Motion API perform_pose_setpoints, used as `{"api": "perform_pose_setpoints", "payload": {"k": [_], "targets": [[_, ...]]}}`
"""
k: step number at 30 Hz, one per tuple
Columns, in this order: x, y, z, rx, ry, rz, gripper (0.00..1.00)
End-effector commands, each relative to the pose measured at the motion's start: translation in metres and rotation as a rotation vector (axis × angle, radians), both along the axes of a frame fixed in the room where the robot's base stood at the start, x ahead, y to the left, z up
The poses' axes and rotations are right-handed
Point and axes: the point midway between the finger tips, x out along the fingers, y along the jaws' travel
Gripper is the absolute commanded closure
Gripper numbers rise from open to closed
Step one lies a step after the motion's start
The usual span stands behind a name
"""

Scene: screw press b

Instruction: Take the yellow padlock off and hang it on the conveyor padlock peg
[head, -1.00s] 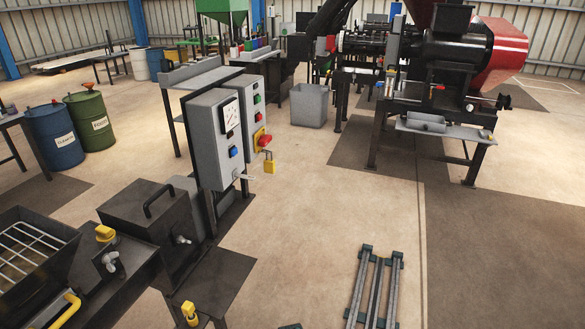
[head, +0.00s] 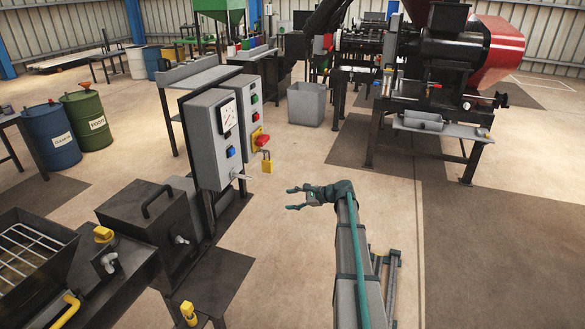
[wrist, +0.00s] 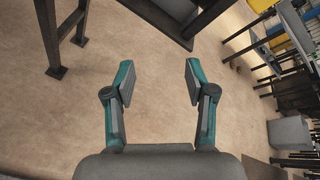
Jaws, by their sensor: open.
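The yellow padlock (head: 267,166) hangs below the red and yellow switch (head: 261,140) on the right-hand grey control box (head: 252,115). My gripper (head: 291,198) is open and empty, to the right of and lower than the padlock in the head view, with a gap between them. Its fingers point left, toward the control boxes. In the wrist view my gripper (wrist: 155,82) shows two spread fingers with bare floor between them, and the padlock is not seen. I cannot make out a conveyor padlock peg in either view.
A second grey control box (head: 212,138) with a gauge and a lever stands beside the first. A black machine (head: 150,235) with a handle is at lower left. A grey bin (head: 307,104) stands behind. The floor right of the boxes is clear.

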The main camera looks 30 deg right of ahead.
Motion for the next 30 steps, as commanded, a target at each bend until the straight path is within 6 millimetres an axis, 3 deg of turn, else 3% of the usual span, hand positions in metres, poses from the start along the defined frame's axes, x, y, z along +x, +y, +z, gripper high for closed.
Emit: {"api": "perform_pose_setpoints", "payload": {"k": [1, 4, 9, 19, 30], "targets": [[0.019, -0.017, 0.029, 0.088, -0.011, -0.037, 0.45], [0.045, -0.03, 0.08, 0.321, -0.001, -0.089, 0.45], [0.052, -0.03, 0.112, 0.638, 0.087, -0.123, 0.45], [0.06, -0.02, 0.115, 0.73, 0.166, -0.141, 0.45], [0.103, 0.018, 0.115, 0.726, 0.166, -0.141, 0.45]]}}
